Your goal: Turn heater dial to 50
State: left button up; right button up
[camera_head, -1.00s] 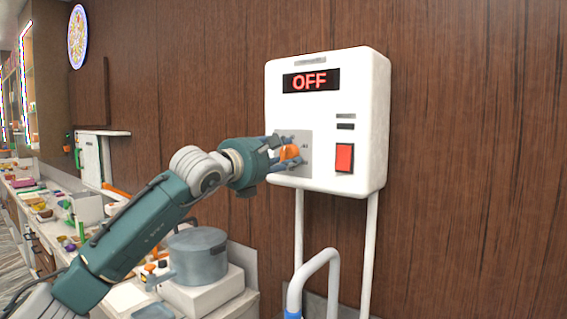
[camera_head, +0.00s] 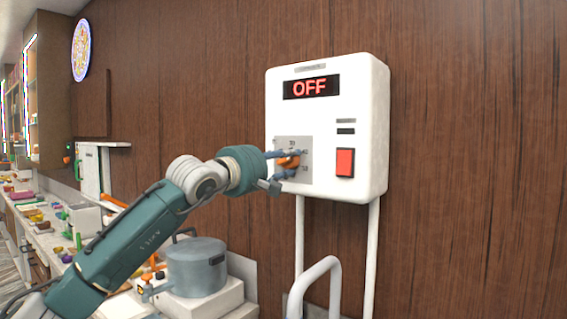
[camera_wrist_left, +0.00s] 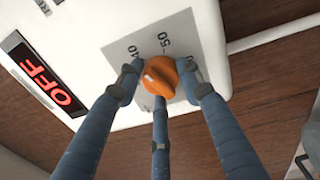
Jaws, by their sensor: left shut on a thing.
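The white heater (camera_head: 350,110) hangs on the wood-panelled wall, and its display (camera_head: 311,87) reads OFF in red. The orange dial (camera_head: 288,161) sits on a grey plate at the heater's lower left. My left gripper (camera_head: 284,163) is shut on the dial, its fingers around the knob. In the left wrist view the dial (camera_wrist_left: 160,75) shows between the blue fingers (camera_wrist_left: 163,85), with marks 40 and 50 on the plate (camera_wrist_left: 175,32) beyond it. My right gripper is not in view.
A red switch (camera_head: 345,162) is on the heater, right of the dial. White pipes (camera_head: 373,250) run down below it. A grey pot (camera_head: 196,266) stands on a white stove under my left arm. A cluttered counter (camera_head: 40,225) runs along the left.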

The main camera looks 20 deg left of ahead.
pick_arm(q)
jog(key=m, duration=0.3)
jog(key=shift+d+p, duration=0.15)
jog(key=shift+p, duration=0.15)
jog(key=m, duration=0.2)
jog(key=m+p, duration=0.1)
jog(key=m, duration=0.1)
jog(key=shift+f+h, duration=0.2)
jog(key=shift+h, duration=0.1)
jog(key=shift+f+m+g+p, duration=0.25)
jog(key=shift+m+p, duration=0.25)
jog(key=shift+m, duration=0.7)
jog(key=shift+w+f+m, duration=0.1)
jog(key=shift+f+m, duration=0.05)
jog(key=shift+m, duration=0.35)
jog(key=shift+f, duration=0.1)
jog(key=shift+d, duration=0.1)
jog(key=o, duration=1)
jog(key=shift+o, duration=0.6)
jog(key=shift+r, duration=0.3)
